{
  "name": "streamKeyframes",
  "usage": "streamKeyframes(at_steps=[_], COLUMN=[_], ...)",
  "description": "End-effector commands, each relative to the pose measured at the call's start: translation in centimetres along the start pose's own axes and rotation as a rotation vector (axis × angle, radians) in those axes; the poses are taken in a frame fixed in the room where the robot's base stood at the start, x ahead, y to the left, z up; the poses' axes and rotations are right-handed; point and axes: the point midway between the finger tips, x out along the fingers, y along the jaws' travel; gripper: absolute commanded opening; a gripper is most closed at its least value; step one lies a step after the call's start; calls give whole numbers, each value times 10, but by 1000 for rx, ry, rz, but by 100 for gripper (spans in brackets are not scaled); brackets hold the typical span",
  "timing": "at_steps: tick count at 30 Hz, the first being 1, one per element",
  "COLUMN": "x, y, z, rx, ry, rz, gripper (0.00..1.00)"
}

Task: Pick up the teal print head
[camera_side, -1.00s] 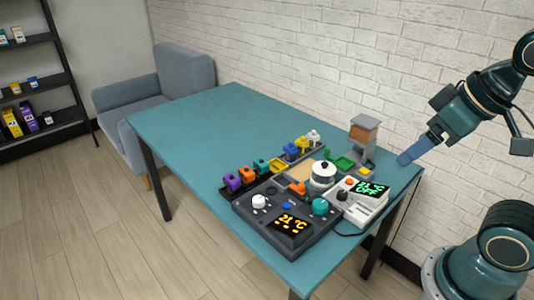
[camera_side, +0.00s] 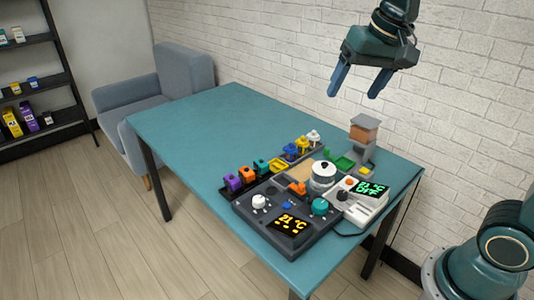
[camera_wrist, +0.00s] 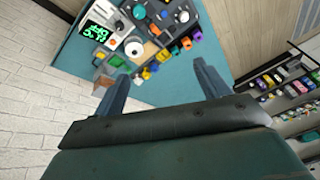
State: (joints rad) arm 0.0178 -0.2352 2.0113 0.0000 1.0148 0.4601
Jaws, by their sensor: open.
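The teal print head (camera_side: 261,166) stands in a dark rack on the table, at the end of a row with an orange print head (camera_side: 247,174) and a purple print head (camera_side: 232,182). In the wrist view the same row is small, and the teal head (camera_wrist: 174,49) shows beside the orange one. My gripper (camera_side: 355,94) is open and empty, high above the table's back edge, with its fingers pointing down. It is well above and to the right of the teal head. Both fingers also show in the wrist view.
A dark control unit (camera_side: 247,211) with a teal knob (camera_side: 320,206) and a white display box (camera_side: 359,208) sit in front. A grey stand with an orange-brown block (camera_side: 364,130) rises at the right. Yellow, blue and white pieces stand behind. The table's left half is clear.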

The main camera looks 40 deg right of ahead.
Motion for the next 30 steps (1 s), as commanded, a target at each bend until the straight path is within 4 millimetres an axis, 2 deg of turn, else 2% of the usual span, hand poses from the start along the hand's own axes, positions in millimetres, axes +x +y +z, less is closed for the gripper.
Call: streamKeyframes(at_steps=[3, 14, 23, 30], x=[11, 56, 110, 162], y=[-11, -40, -58, -68], z=[-26, -95, -142, -173], rx=[82, 336, 548, 716], ry=[-24, -81, -122, -147], rz=[14, 63, 116, 163], gripper=[75, 75, 75, 75])
